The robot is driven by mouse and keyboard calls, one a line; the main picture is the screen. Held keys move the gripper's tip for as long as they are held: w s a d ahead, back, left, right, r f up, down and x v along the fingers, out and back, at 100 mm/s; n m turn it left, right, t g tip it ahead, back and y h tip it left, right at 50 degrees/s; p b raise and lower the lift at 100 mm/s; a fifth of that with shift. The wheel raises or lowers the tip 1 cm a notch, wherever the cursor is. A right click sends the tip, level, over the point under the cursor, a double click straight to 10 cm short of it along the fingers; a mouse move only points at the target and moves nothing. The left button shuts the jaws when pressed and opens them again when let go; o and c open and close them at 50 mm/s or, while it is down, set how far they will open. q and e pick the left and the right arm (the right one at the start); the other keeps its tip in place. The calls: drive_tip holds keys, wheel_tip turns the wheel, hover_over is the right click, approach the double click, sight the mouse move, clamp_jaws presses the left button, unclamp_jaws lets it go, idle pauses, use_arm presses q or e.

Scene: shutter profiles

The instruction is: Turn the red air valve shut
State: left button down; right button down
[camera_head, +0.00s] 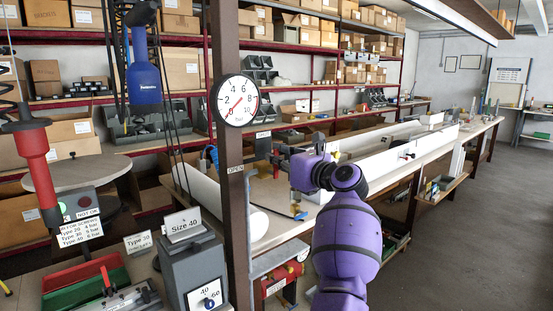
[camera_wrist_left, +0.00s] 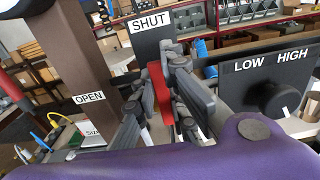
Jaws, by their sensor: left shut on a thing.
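The red air valve handle (camera_wrist_left: 158,92) stands upright in the left wrist view, just below a SHUT label (camera_wrist_left: 151,24). An OPEN label (camera_wrist_left: 89,98) is on the brown post to its left. My left gripper (camera_wrist_left: 166,82) has its grey fingers on both sides of the red handle and is shut on it. In the head view, my left gripper (camera_head: 281,150) is beside the brown post, mostly hidden by my purple wrist. The handle cannot be made out there. My right gripper is not in view.
A round pressure gauge (camera_head: 237,101) is on the brown post (camera_head: 226,190). A panel with LOW and HIGH labels and a black knob (camera_wrist_left: 277,98) is right of the gripper. A grey Size 40 box (camera_head: 190,265) stands left of the post. The floor at right is clear.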

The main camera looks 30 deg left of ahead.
use_arm(q)
drive_tip(key=c, duration=1.8)
unclamp_jaws()
drive_tip(key=shift+o, duration=0.2)
drive_tip(key=v, duration=1.2)
drive_tip(key=shift+f, duration=0.1)
